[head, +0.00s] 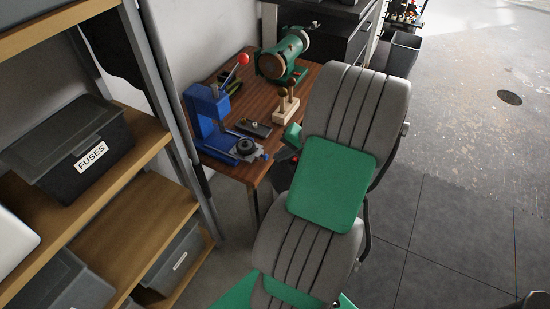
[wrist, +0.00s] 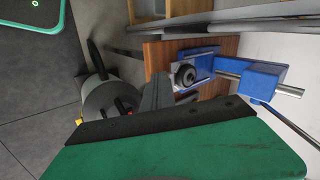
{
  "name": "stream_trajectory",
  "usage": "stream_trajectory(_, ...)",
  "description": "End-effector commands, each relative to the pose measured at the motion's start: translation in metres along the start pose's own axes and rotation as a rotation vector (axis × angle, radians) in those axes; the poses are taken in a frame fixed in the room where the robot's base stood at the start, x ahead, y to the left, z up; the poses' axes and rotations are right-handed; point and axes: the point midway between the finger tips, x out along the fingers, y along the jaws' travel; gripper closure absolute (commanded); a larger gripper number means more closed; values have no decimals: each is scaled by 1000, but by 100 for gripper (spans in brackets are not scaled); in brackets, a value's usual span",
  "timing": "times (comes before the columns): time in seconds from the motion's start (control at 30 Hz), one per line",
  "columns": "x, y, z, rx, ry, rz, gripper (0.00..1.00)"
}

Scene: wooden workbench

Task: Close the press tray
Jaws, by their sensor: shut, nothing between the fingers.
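The blue press (head: 205,118) stands at the left end of the wooden bench, with a red-knobbed lever (head: 243,58). At its foot a grey tray (head: 262,154) carries a round black part and sticks out from the blue base. In the wrist view the press (wrist: 262,80) lies on its side in the picture, with the black round part (wrist: 186,75) at the tray end. My gripper (wrist: 158,82) is shut and empty, its fingers pointing toward the bench edge, apart from the tray in the picture.
On the bench (head: 225,75) are a green cylindrical machine (head: 283,55), a wooden block with upright handles (head: 286,105), a dark flat tool (head: 254,128) and pliers. Shelves with a FUSES box (head: 75,150) stand left.

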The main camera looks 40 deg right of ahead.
Motion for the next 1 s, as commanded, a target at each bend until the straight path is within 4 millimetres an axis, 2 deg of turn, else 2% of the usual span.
stream_trajectory(0.03, -5, 27, -12, 87, 32, -47, 100)
stream_trajectory(0.1, -13, 50, -23, 165, 69, -104, 100)
stream_trajectory(0.23, -20, 68, -31, 227, 102, -156, 100)
stream_trajectory(0.37, -8, 66, -32, 230, 103, -161, 100)
stream_trajectory(0.8, 81, 50, -43, 226, 101, -157, 100)
stream_trajectory(1.0, 97, 28, -51, 227, 104, -156, 100)
